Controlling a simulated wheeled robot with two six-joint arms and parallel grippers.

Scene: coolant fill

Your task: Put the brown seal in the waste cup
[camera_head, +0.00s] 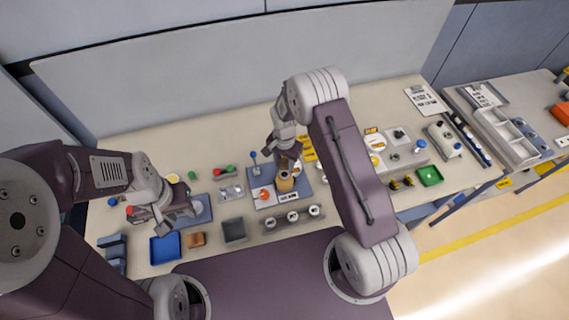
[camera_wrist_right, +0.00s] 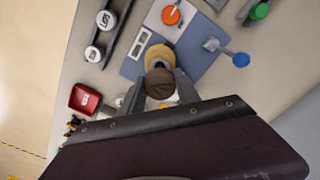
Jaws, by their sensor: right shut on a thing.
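My right gripper (camera_wrist_right: 160,88) is shut on a dark brown round piece, which looks like the brown seal (camera_wrist_right: 167,86). A tan cylindrical vessel (camera_wrist_right: 160,54) stands just beyond the seal in the right wrist view. It also shows in the head view (camera_head: 284,184), right below my right gripper (camera_head: 284,164). I cannot tell whether the seal touches the vessel, or whether this vessel is the waste cup. My left gripper (camera_head: 188,212) is at the left, over a blue-grey mat (camera_head: 205,206); its finger opening is too small to make out.
A rack with several round white caps (camera_head: 292,218) lies in front. A blue tray (camera_head: 165,248), brown block (camera_head: 196,240) and dark square tray (camera_head: 234,231) stand front left.

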